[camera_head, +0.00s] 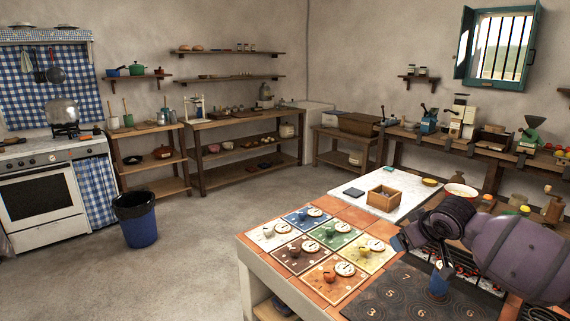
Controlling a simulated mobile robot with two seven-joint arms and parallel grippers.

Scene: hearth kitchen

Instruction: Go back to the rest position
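My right arm comes in from the right edge as a purple link with a dark wrist. My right gripper (441,266) points down over a dark board with numbered rings (385,300) on the near counter. A small blue object (438,286) is right below the fingertips. I cannot tell whether the fingers hold it, touch it or are apart from it. The fingers are too small and partly covered by the wrist to read. My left gripper is not in view.
Coloured tiles (343,232) with small cups and saucers lie left of the board. A blue bin (139,226) stands on the floor. The floor (190,260) left of the counter is free.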

